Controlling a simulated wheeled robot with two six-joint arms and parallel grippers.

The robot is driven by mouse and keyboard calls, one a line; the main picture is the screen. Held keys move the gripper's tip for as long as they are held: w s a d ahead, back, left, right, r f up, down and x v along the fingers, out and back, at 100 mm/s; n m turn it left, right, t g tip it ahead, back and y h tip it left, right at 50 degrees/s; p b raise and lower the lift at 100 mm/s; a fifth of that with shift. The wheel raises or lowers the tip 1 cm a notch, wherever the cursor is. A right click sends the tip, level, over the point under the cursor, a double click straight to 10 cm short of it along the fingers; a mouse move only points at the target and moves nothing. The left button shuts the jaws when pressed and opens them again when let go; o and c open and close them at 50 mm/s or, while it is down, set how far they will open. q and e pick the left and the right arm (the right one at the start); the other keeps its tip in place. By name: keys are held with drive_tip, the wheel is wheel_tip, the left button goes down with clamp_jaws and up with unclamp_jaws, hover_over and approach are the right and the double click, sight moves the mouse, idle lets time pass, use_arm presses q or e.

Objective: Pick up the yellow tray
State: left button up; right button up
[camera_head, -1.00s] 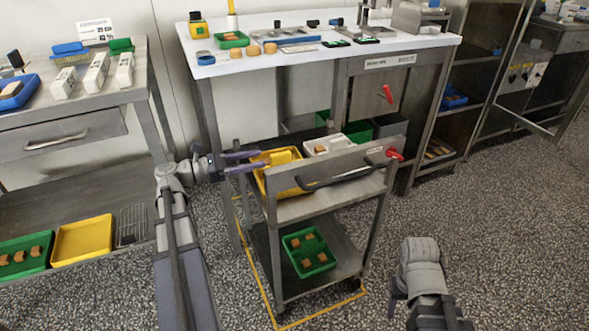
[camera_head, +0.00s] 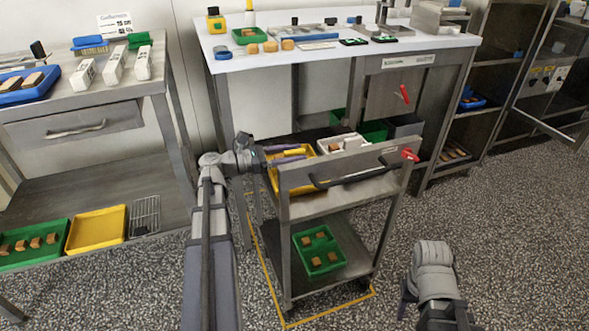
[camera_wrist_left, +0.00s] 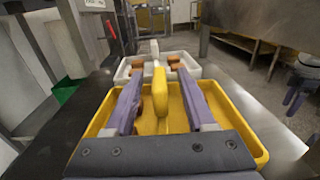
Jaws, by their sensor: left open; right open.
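A yellow tray (camera_head: 273,178) stands on the top of the steel cart, partly hidden by the cart's front panel and my gripper. In the left wrist view the tray (camera_wrist_left: 247,132) lies below my left gripper (camera_wrist_left: 160,76). A yellow-handled tool (camera_wrist_left: 160,92) shows between the two spread purple fingers; I cannot tell if they touch it. In the head view my left gripper (camera_head: 302,152) is open over the tray. Another yellow tray (camera_head: 97,228) lies on the lower shelf at left. My right gripper (camera_head: 404,300) is low at right, away from the cart.
A white tray (camera_head: 336,144) with brown blocks sits beside the yellow tray on the cart (camera_head: 345,200). A green tray (camera_head: 319,251) with brown blocks is on its lower shelf. The white-topped table (camera_head: 290,58) stands behind. The speckled floor at right is open.

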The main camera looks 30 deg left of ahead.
use_arm(q)
drive_tip(key=shift+w+d, duration=0.1)
drive_tip(key=shift+c, duration=0.2)
clamp_jaws()
idle(1.1)
